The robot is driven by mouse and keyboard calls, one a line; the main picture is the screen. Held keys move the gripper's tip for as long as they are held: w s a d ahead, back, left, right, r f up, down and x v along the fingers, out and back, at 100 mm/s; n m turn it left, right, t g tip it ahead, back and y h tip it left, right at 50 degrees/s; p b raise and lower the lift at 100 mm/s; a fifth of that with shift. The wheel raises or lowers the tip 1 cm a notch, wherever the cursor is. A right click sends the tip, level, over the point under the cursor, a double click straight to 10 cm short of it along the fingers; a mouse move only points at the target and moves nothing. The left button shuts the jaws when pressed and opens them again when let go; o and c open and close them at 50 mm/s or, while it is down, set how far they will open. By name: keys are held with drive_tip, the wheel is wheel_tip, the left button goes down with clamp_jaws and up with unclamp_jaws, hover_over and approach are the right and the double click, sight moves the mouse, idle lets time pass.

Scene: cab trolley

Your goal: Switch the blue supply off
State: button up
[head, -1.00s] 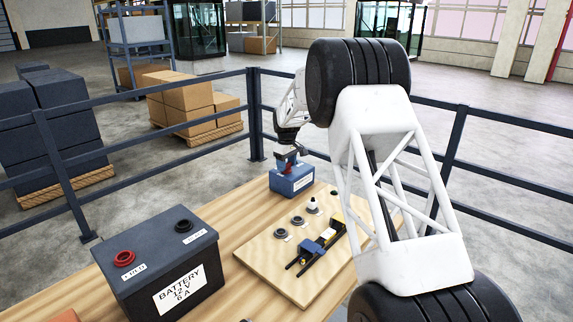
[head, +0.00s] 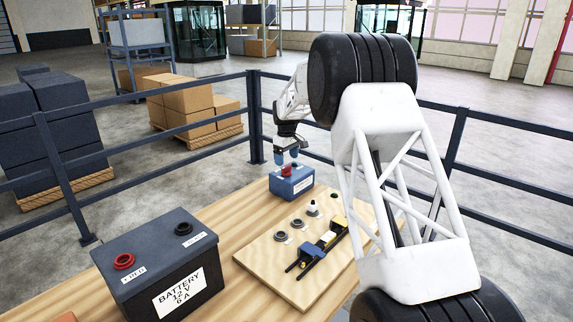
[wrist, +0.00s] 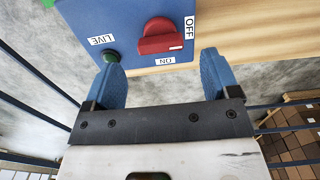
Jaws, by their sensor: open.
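The blue supply (head: 292,188) is a blue box at the far end of the wooden bench, with a red rotary knob (head: 287,171) on top. In the wrist view the knob (wrist: 160,38) lies crosswise on the blue face (wrist: 88,15), its white mark at the right end, on the side of the OFF label (wrist: 190,27). The ON label (wrist: 165,61) is below the knob. A dark green lamp (wrist: 110,57) beside the LIVE label looks unlit. My gripper (head: 287,152) is open and empty above the knob, its blue fingertips apart from it.
A wooden board (head: 300,285) with several round posts and a black, blue and yellow device lies nearer on the bench. A dark battery (head: 155,260) with red and black terminals stands left. Dark railings (head: 254,115) run behind the bench.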

sight(287, 167)
drive_tip(key=shift+r, duration=1.8)
drive_tip(key=shift+s+r, duration=0.1)
drive_tip(key=shift+s+d+r, duration=0.1)
drive_tip(key=shift+s+r, duration=0.05)
drive_tip(key=s+d+r+m, duration=0.25)
drive_tip(key=s+r, duration=0.25)
drive_tip(key=s, duration=0.6)
drive_tip(key=s+d+r+m+t, duration=0.1)
drive_tip(key=s+d+r, duration=0.3)
drive_tip(key=s, duration=0.8)
drive_tip(key=s+d+r+m, duration=0.1)
drive_tip(key=s+d+r, duration=0.1)
drive_tip(key=s+r, duration=0.65)
drive_tip(key=s+d+f+m, duration=0.1)
drive_tip(key=s+f, duration=0.2)
drive_tip(key=s, duration=0.9)
drive_tip(key=s+d+f+m+t, duration=0.1)
drive_tip(key=s+f, duration=0.3)
drive_tip(key=s, duration=0.9)
drive_tip(key=s+d+f+m, duration=0.1)
drive_tip(key=s+f+m, duration=0.2)
drive_tip(key=s, duration=1)
drive_tip(key=shift+d+f+t, duration=0.2)
drive_tip(key=shift+f+t, duration=0.1)
drive_tip(key=shift+f, duration=0.15)
